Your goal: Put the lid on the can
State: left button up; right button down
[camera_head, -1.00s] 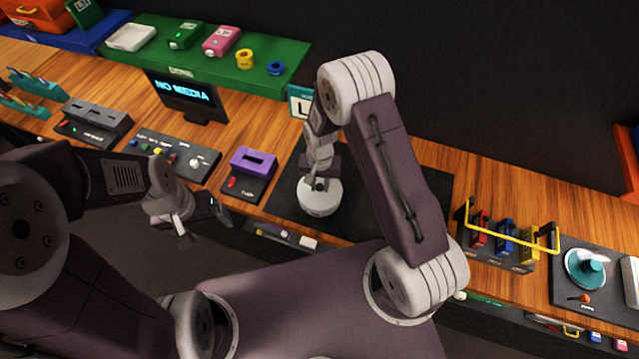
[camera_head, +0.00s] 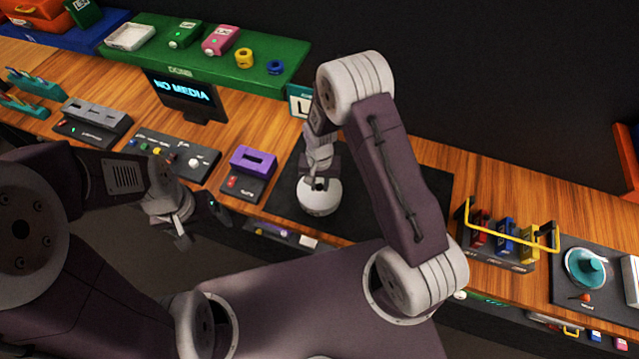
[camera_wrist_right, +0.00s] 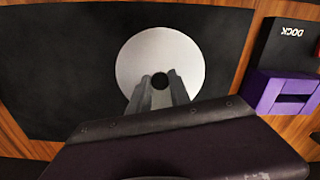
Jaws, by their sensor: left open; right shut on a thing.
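A pale round lid (camera_wrist_right: 160,62) with a dark knob fills the middle of the right wrist view. My right gripper (camera_wrist_right: 160,84) is shut on its knob, from above. In the head view my right gripper (camera_head: 319,183) points down at the top of a white round body (camera_head: 319,203) over the black mat. I cannot tell there how much of this body is lid and how much is can, or whether the two touch. In the wrist view the lid hides whatever is under it. My left gripper (camera_head: 182,232) is open and empty, in front of the bench at the left.
The black mat (camera_head: 400,185) is bare around the white body. A purple dock (camera_head: 252,162) stands to its left, a display (camera_head: 185,97) behind that. A yellow-handled rack (camera_head: 505,242) and a teal round device (camera_head: 585,267) stand at the right.

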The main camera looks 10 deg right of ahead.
jog(key=c, duration=0.6)
grip_release()
jog(key=shift+c, duration=0.2)
jog(key=shift+r, duration=0.1)
jog(key=shift+r+p, duration=2.85)
jog(key=shift+r, duration=0.6)
jog(key=shift+f, duration=0.1)
grip_shut()
jog(key=shift+f, duration=0.15)
